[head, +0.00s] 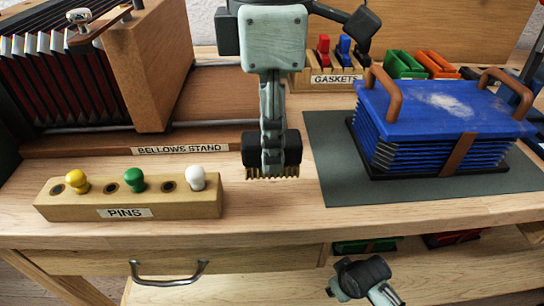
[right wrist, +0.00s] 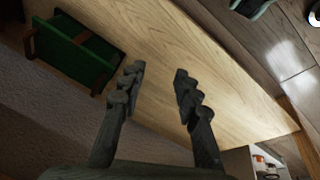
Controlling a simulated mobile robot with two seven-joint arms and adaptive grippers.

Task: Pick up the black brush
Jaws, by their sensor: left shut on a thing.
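My left gripper (head: 271,150) comes down from the top of the head view and is shut on the black brush (head: 291,149). The brush's dark body shows on both sides of the fingers, and its yellowish bristles point down. It is over the workbench, between the pins block and the grey mat; I cannot tell whether the bristles touch the wood. The fingers hide the brush's middle. My right gripper (right wrist: 158,78) is open and empty in the right wrist view. In the head view, part of the right arm shows low, in front of the bench edge.
A pins block (head: 130,200) with yellow, green and white pins stands left. A blue bellows with brown handles (head: 440,110) sits on a grey mat (head: 325,150) at right. The bellows stand (head: 100,145) and gaskets rack (head: 300,80) are behind. A green box (right wrist: 75,52) shows in the right wrist view.

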